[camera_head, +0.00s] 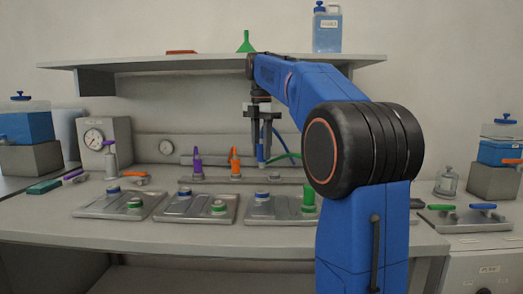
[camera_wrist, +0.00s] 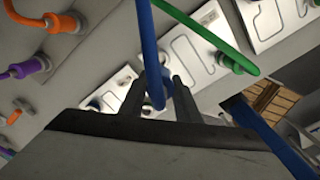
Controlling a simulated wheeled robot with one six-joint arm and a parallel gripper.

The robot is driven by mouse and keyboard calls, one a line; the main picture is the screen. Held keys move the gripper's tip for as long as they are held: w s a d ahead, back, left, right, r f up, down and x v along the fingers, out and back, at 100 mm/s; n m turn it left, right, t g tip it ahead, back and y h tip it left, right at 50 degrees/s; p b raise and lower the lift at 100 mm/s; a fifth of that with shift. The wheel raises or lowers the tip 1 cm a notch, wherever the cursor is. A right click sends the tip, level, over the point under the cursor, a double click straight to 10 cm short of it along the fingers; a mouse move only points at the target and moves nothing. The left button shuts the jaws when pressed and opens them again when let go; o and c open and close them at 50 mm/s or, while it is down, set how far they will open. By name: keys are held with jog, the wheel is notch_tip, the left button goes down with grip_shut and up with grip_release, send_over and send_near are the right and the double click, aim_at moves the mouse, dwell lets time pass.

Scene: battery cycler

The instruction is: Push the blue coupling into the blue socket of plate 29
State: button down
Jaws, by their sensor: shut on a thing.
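My gripper (camera_head: 261,130) points down and is shut on the blue coupling (camera_head: 261,155), which hangs roughly upright. The coupling (camera_wrist: 155,88) and its blue hose show between the fingers in the wrist view. In the head view it appears above the right-hand plate (camera_head: 283,212), apart from that plate's blue socket (camera_head: 262,194). The middle plate (camera_head: 200,209) and left plate (camera_head: 110,207) have blue sockets too, at the middle (camera_head: 184,191) and left (camera_head: 113,190). A green coupling (camera_head: 308,196) stands on the right-hand plate. No plate number is readable, so I cannot tell which is plate 29.
Behind the plates stand a purple coupling (camera_head: 197,165) and an orange coupling (camera_head: 235,163) on a rail. A green hose (camera_wrist: 205,35) crosses near my gripper. A shelf (camera_head: 170,62) runs overhead. A gauge box (camera_head: 104,142) stands at left; the bench front is clear.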

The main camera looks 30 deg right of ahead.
jog(key=shift+r, duration=2.5)
